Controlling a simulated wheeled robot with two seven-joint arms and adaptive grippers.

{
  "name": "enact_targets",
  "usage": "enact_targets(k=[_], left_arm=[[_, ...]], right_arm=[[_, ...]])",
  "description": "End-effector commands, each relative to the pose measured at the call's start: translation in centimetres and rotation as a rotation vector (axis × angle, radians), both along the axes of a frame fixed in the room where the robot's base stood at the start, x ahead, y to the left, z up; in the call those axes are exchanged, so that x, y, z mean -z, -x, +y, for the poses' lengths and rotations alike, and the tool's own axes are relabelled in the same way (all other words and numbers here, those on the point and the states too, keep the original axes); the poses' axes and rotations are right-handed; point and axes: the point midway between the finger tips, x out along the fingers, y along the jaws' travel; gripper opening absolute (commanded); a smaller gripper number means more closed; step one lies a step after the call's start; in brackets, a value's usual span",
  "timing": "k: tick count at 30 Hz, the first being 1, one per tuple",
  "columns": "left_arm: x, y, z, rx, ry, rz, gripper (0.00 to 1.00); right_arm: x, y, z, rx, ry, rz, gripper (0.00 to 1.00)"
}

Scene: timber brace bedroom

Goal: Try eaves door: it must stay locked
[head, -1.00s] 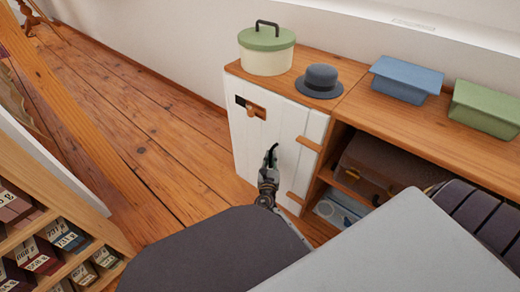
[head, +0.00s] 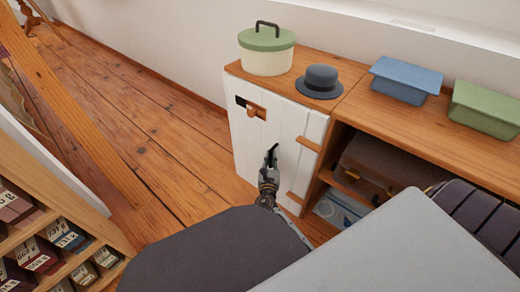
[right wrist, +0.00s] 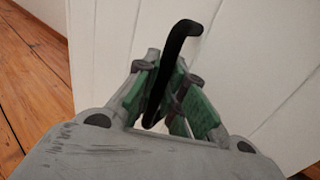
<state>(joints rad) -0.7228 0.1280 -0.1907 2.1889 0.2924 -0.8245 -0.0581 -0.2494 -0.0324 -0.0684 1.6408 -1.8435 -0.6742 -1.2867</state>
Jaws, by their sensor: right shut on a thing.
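The white plank eaves door (head: 287,132) is at the front left of the low wooden cabinet and looks shut. A wooden turn latch (head: 251,109) lies near its top left, across a dark slot. My right gripper (head: 270,160) is in front of the door's lower middle. In the right wrist view, its green-padded fingers (right wrist: 168,100) are shut on a black bent bar (right wrist: 183,35), whose top bends to the right in front of the white planks. Where the bar joins the door is hidden. My left gripper is not in view.
A green-lidded pot (head: 267,52) and a grey hat (head: 319,82) stand on the cabinet top (head: 350,100), with blue (head: 406,80) and green (head: 485,108) boxes to the right. A brown case (head: 375,165) lies on the open shelf. Floor (head: 150,125) left of the cabinet is clear.

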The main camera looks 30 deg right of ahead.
Motion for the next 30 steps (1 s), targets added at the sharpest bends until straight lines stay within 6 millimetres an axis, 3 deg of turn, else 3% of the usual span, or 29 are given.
enact_targets(k=[18,19,24,30], left_arm=[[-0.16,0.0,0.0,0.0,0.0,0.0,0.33],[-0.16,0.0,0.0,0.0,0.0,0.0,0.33],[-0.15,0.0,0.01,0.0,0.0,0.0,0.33],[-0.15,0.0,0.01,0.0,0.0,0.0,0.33]], right_arm=[[0.01,-0.11,-0.53,0.002,0.0,0.0,0.0],[0.0,-0.12,-0.55,0.002,0.0,0.0,0.14],[-0.02,-0.11,-0.52,0.002,0.001,-0.001,0.34],[-0.03,-0.11,-0.49,0.002,0.001,-0.001,0.34]])
